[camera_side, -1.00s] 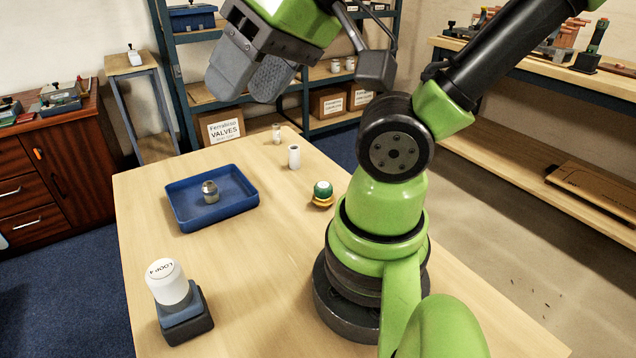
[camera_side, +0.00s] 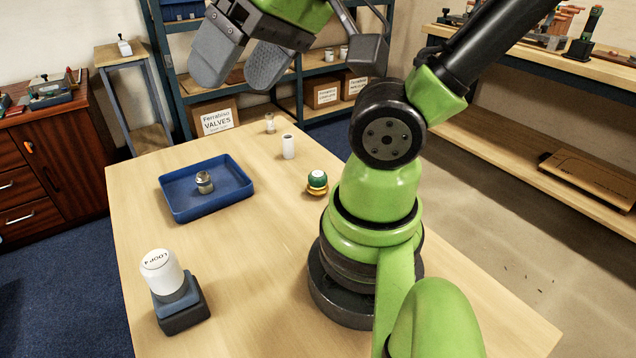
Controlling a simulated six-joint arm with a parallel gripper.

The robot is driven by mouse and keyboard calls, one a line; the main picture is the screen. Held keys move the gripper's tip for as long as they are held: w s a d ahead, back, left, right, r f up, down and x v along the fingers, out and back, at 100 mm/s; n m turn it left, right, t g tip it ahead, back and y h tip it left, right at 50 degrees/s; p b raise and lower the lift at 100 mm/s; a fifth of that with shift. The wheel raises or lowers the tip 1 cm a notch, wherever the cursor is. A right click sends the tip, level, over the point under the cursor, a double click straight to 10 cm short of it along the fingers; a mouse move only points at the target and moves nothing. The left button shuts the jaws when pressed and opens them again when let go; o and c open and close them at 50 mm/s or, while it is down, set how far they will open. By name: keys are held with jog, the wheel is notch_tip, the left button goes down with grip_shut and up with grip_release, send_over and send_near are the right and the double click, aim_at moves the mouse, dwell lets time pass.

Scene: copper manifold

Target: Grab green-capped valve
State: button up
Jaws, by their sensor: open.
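The green-capped valve (camera_side: 317,182) stands upright on the wooden table, close to the base of my arm. It has a green cap with a pale top and a yellow-brass lower part. My gripper (camera_side: 238,78) is high above the far part of the table, up and to the left of the valve in the picture. Its two grey fingers are spread apart with nothing between them. The valve is in full view and apart from the gripper.
A blue tray (camera_side: 207,202) holds a small metal fitting (camera_side: 204,182). A white cylinder (camera_side: 288,146) and a smaller fitting (camera_side: 270,123) stand at the table's far end. A white-topped container marked LOOP4 (camera_side: 162,272) stands on a dark block at front left. The table's middle is clear.

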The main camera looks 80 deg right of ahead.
jog(key=n+g+h, duration=0.2)
jog(key=n+g, duration=0.4)
jog(key=g, duration=0.1)
send_over(318, 174)
notch_tip(318, 174, down, 19)
jog(key=shift+f, duration=0.15)
jog(key=f, duration=0.4)
jog(key=shift+s+d+f, duration=0.1)
jog(key=shift+s+f, duration=0.1)
jog(key=shift+f, duration=0.1)
jog(key=shift+w+f, duration=0.15)
jog(key=shift+f, duration=1.3)
jog(key=shift+w+f, duration=0.1)
jog(key=shift+f, duration=1.35)
jog(key=c, duration=0.9)
